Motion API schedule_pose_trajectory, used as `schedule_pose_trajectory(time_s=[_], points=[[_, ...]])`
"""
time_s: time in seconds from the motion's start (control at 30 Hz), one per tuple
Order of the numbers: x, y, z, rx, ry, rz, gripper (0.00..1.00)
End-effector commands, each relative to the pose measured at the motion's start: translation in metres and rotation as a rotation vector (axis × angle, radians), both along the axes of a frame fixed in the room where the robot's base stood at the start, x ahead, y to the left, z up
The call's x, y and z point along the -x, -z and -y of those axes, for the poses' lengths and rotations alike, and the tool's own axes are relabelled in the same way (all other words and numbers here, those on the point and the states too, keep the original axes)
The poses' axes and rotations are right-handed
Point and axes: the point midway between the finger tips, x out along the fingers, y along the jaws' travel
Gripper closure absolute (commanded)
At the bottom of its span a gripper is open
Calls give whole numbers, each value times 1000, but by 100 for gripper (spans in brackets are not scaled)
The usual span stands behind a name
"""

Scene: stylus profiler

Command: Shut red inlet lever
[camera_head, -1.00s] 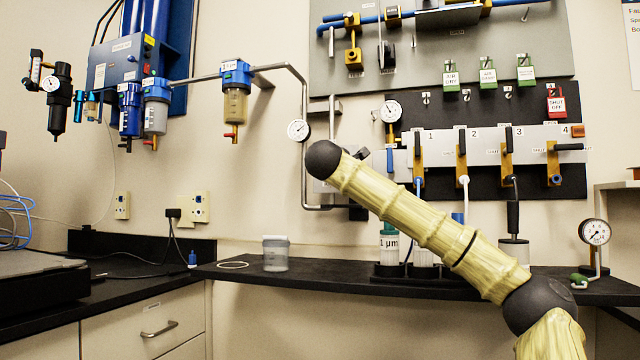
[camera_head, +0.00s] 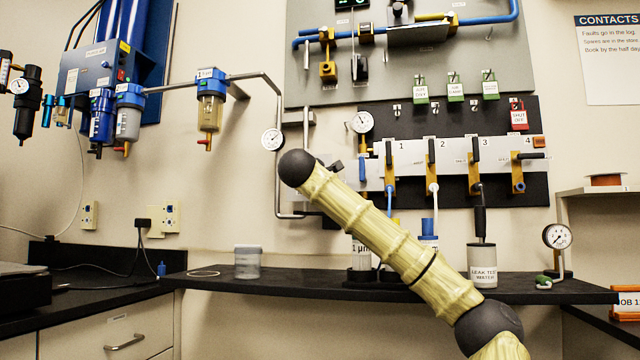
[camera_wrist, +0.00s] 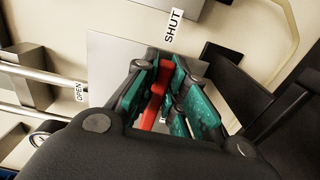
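In the wrist view, the red inlet lever (camera_wrist: 155,96) lies between the teal-padded fingers of my gripper (camera_wrist: 166,68). The left pad is close against it; whether both pads press on it is not clear. A white SHUT label (camera_wrist: 172,25) is above the fingertips and an OPEN label (camera_wrist: 79,92) is to their left. The lever's pivot is hidden by the fingers. In the head view, my arm reaches toward the wall pipework, and its dark joint hides most of my gripper. I cannot make out the red lever there.
A valve panel (camera_head: 448,204) with dark-handled valves is right of my arm. A gauge (camera_head: 272,139) and pipe are just left of it.

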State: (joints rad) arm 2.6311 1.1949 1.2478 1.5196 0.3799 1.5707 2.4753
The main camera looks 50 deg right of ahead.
Motion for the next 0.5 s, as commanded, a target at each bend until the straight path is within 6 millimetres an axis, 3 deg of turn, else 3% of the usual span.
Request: schedule_pose_trajectory(time_s=[0.03, 0.13, 0.5], points=[[0, 4, 1, -4, 2, -5, 80], [0, 4, 1, -3, 2, -5, 64], [1, 1, -3, -1, 0, -1, 64]])
